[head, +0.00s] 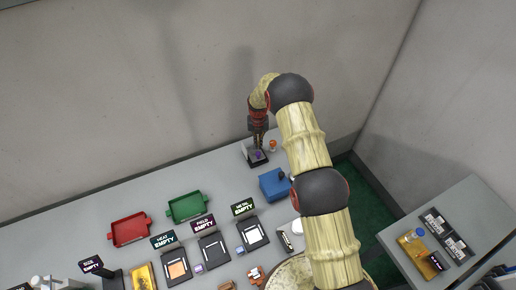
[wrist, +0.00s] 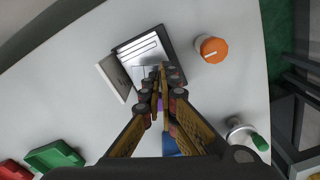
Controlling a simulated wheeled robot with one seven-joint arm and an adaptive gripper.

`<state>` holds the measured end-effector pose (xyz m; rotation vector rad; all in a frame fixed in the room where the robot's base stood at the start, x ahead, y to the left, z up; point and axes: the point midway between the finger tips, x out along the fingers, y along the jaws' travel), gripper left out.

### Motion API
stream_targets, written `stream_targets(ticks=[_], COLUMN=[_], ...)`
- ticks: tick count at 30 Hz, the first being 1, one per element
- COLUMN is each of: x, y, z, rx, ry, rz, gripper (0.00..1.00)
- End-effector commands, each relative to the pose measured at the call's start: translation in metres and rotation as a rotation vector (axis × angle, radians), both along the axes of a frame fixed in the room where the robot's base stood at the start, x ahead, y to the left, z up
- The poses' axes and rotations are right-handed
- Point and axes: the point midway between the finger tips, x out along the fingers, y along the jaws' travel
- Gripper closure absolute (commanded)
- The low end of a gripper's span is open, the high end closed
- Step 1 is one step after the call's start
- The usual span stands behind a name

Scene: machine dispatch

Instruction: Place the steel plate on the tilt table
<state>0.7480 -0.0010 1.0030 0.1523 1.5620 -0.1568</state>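The tilt table looks to be the small dark-framed station (wrist: 172,43) at the back of the bench, also seen in the head view (head: 259,162). A bright, shiny striped surface (wrist: 140,46) lies within its frame; I cannot tell whether this is the steel plate or the table's own top. A flat grey panel (wrist: 114,78) stands tilted at its left side. My gripper (wrist: 164,72) points down over the near edge of the station, also in the head view (head: 258,148). Its fingers are together, with no plate clearly visible between them; they hide part of the station.
An orange-topped round item (wrist: 211,48) stands just right of the station. A blue box (head: 274,184) is nearer. Green (head: 186,207) and red (head: 129,230) trays lie left, with several stations marked EMPTY in front. A side table (head: 460,215) stands right.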

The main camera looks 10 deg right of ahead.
Motion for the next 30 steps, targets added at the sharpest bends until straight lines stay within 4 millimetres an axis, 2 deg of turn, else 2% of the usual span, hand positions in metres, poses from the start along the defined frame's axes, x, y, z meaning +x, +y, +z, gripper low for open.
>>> stream_targets(ticks=[1, 5, 17, 27, 30], x=[-0.003, -0.003, -0.002, -0.002, -0.002], y=[0.0, 0.001, 0.001, 0.001, 0.001], z=[-0.011, -0.026, -0.032, -0.031, -0.031], rx=[0.0, 0.0, 0.0, 0.0, 0.0], ry=[0.007, 0.004, 0.003, 0.003, 0.003], rz=[0.0, 0.0, 0.001, 0.001, 0.001], gripper=[1.0, 1.0, 1.0, 0.8, 0.77])
